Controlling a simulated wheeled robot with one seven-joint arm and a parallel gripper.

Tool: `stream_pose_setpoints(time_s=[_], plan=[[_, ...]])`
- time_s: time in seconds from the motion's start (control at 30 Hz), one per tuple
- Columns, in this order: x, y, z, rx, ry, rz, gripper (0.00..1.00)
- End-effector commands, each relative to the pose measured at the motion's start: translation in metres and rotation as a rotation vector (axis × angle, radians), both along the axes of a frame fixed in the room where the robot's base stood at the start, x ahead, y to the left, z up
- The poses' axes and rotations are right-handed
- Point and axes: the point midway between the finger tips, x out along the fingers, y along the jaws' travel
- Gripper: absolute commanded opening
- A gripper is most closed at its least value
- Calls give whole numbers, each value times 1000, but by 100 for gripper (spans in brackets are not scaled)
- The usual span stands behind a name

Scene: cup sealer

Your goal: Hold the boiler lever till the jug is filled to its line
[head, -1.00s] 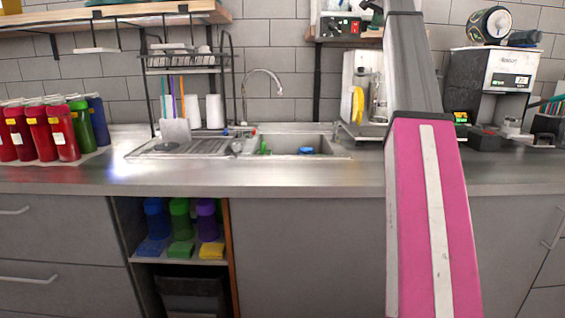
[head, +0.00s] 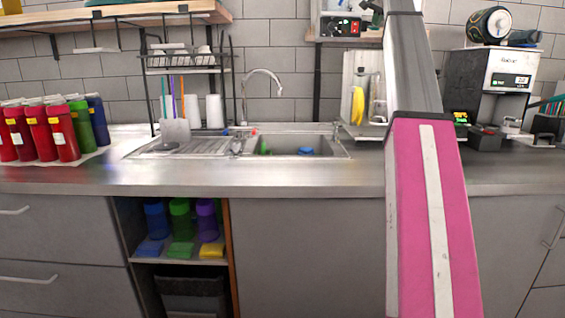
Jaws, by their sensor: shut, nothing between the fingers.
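A silver upright box, probably the boiler (head: 349,80), stands on the counter right of the sink, with a yellow curved piece (head: 358,105) on its front. Its right side is hidden behind my arm. I cannot make out the lever, the jug or the jug's line. My arm rises through the right half of the head view, a pink link below and a grey link above. My gripper cannot be made out; it is hidden or outside the picture.
Several red cups (head: 38,130), with green and blue ones, stand at the left. The sink (head: 285,146) and tap (head: 262,72) are in the middle. A black-and-silver machine (head: 500,75) stands at the right. The counter front (head: 250,175) is clear.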

Motion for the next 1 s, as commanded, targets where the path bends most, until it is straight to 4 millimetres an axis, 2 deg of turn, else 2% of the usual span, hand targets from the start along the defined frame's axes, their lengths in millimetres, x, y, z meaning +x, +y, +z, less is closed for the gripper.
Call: stream_pose_setpoints(time_s=[0.53,1.0], plan=[[0,0,3,0,0,0,0],[1,0,60,-1,-1,0,0]])
